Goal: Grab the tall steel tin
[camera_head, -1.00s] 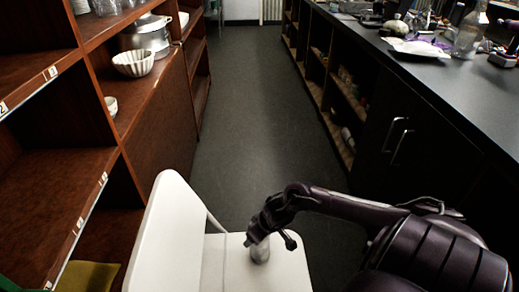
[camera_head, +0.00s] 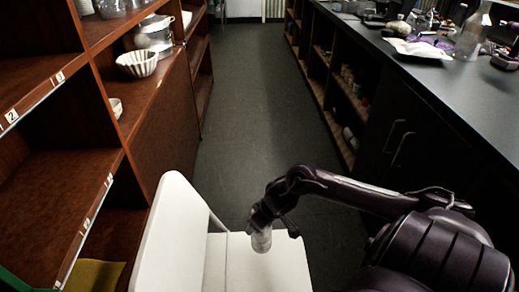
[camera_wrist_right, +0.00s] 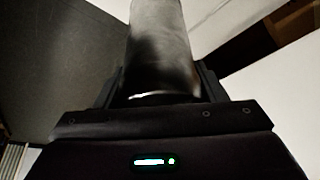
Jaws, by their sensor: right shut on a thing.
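The tall steel tin (camera_head: 261,241) is a grey metal cylinder above the seat of the white chair (camera_head: 178,235) in the head view. My right gripper (camera_head: 262,226) is shut on the tin from above. In the right wrist view the tin (camera_wrist_right: 160,45) stands out between the fingers of the right gripper (camera_wrist_right: 160,85), its near end close to the palm. I cannot tell for sure whether the tin's far end touches the seat. My left gripper is not in view.
A brown shelf unit (camera_head: 160,125) stands on the left, with a fluted white bowl (camera_head: 137,63) and a metal pot (camera_head: 154,35). A dark counter (camera_head: 450,95) with bottles and tools runs along the right. The floor aisle (camera_head: 255,110) between them is clear.

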